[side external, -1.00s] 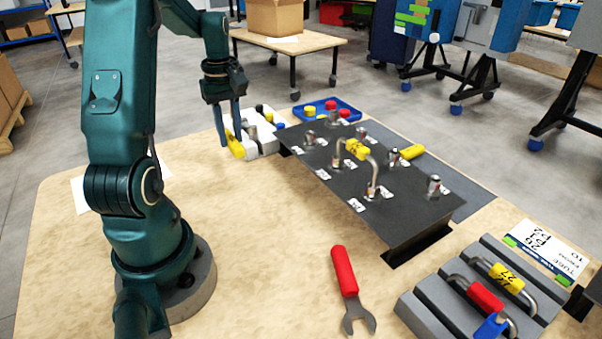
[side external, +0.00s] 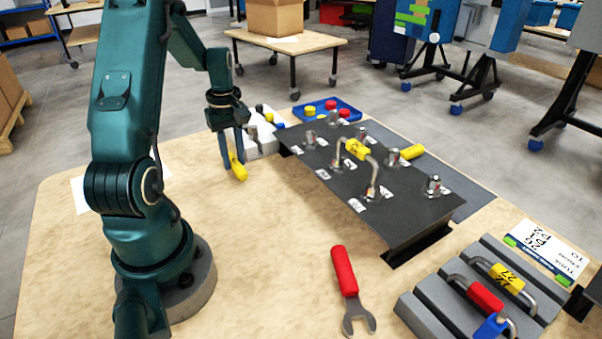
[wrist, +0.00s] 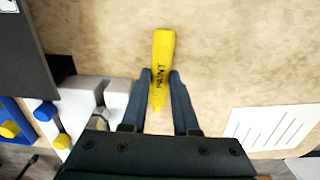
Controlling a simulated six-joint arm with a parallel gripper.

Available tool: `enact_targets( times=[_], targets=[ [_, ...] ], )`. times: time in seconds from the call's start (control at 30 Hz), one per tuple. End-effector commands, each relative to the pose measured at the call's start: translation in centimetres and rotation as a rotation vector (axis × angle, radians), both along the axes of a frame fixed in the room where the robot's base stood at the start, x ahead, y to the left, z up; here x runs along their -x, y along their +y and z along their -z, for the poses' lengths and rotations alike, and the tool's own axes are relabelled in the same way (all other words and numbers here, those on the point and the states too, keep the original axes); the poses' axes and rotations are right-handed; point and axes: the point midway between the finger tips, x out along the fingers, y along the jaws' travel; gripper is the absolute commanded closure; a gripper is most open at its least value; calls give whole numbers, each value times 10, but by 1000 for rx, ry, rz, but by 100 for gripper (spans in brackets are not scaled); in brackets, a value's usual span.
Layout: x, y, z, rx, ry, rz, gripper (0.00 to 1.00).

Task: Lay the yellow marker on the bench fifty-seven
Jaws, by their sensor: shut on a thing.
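The yellow marker (side external: 238,168) is in my gripper, held over the bench beside the white block holder. In the wrist view the marker (wrist: 162,62) lies lengthwise between the two blue fingers, with dark lettering on its side. My gripper (wrist: 158,82) is shut on it; in the side view my gripper (side external: 232,152) hangs with its fingers pointing down. The wooden bench (side external: 250,240) is below. I cannot tell exactly how high the marker is above it. No number fifty-seven is readable on the bench.
A white holder (side external: 262,140) and a blue tray (side external: 352,113) with coloured caps stand behind. A dark raised plate (side external: 330,185) with fittings and a bent tube is to the right. A red-handled wrench (side external: 344,275) lies in front. A white sheet (wrist: 268,128) lies on the bench. The middle-left bench is clear.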

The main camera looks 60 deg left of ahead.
Motion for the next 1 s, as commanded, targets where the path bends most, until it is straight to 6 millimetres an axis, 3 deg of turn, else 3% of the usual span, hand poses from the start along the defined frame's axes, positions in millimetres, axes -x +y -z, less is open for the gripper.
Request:
enact_targets(
  times=[0.83,0.87,0.9,0.93,1.0],
  targets=[
    [0,0,8,2,1,0,100],
    [0,0,8,1,1,0,68],
    [0,0,8,1,1,0,52],
    [0,0,8,1,1,0,41],
    [0,0,8,1,0,0,37]
  ],
)
